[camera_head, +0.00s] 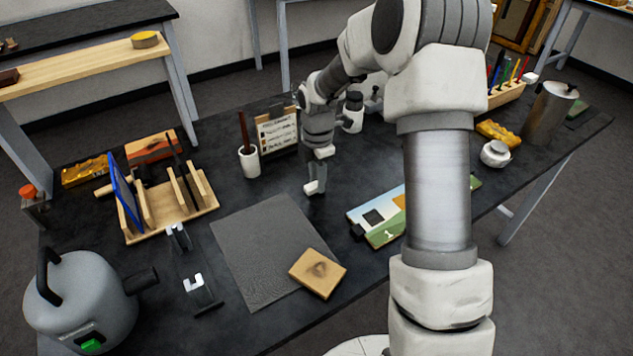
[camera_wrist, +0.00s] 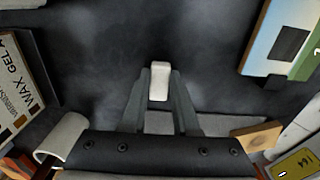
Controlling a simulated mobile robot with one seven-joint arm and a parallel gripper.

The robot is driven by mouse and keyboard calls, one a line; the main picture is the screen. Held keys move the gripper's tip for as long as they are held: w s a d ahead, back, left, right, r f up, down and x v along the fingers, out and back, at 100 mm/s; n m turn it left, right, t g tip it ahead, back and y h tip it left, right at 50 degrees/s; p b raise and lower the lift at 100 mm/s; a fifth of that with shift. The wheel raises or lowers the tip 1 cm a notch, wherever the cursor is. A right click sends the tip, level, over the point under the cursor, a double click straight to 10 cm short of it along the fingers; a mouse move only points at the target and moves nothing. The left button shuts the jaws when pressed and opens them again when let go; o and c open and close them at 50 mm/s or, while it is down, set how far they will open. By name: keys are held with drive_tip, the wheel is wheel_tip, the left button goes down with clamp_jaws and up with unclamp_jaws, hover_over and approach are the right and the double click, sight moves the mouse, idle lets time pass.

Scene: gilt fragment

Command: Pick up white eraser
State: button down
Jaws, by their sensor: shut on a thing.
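The white eraser (camera_wrist: 159,80) is a small pale block between the fingertips of my gripper (camera_wrist: 160,92) in the wrist view. The gripper is shut on it, with a dark finger on each side. In the head view my gripper (camera_head: 315,180) points down over the middle of the black table, and the eraser (camera_head: 315,188) shows as a white patch at its lower end. I cannot tell whether the eraser touches the table top.
A grey mat (camera_head: 262,245) with a tan block (camera_head: 318,273) lies in front. A picture board (camera_head: 378,215) lies to the right. A white cup (camera_head: 249,161) and a label board (camera_head: 278,133) stand behind left. A wooden rack (camera_head: 172,205) is further left.

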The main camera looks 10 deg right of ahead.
drive_tip(key=shift+r, duration=0.45)
wheel_tip(320, 180, up, 3)
drive_tip(key=shift+w+f+p, duration=0.1)
drive_tip(key=shift+p, duration=0.2)
drive_tip(key=s+d+r+p, duration=0.1)
drive_tip(key=s+d+r, duration=0.4)
drive_tip(key=d, duration=0.5)
wheel_tip(320, 180, up, 2)
drive_tip(key=shift+s+d, duration=0.15)
drive_tip(key=shift+s, duration=0.25)
drive_tip(key=c, duration=1.3)
unclamp_jaws()
drive_tip(key=shift+c, duration=0.2)
clamp_jaws()
